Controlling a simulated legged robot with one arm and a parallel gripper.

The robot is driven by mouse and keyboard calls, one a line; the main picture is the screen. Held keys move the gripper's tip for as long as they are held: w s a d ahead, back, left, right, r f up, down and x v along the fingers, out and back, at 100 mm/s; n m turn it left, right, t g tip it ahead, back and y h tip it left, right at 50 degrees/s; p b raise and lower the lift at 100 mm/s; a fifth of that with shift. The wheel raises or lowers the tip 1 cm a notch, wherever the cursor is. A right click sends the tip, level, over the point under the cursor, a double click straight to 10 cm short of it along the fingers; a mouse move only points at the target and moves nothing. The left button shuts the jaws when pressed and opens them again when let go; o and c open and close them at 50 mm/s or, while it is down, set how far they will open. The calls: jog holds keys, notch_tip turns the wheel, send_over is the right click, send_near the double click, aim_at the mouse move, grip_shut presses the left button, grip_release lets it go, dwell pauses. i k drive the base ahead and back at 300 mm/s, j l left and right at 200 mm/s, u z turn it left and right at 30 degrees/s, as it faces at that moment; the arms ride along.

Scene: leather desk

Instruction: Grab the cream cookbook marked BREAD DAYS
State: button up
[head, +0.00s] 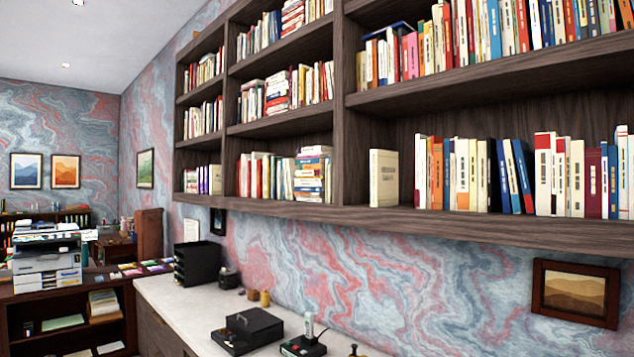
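A cream book (384,178) stands upright at the left end of the lowest shelf of the near bookcase bay. Its broad face has small dark lettering that is too small to read, so I cannot tell whether it says BREAD DAYS. A gap on its right parts it from a row of upright books (462,176). Several other pale spines stand in that row, their titles unreadable here. My gripper is not in view.
The dark wooden bookcase (500,228) hangs on the marbled wall above a white counter (185,312). On the counter are a black tray stack (197,263), a dark box (247,330) and a small device (303,346). A printer (46,268) stands at the left.

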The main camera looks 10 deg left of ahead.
aim_at(383, 164)
jog(key=u, duration=0.2)
jog(key=i+j+u, duration=0.1)
jog(key=i+j, duration=0.6)
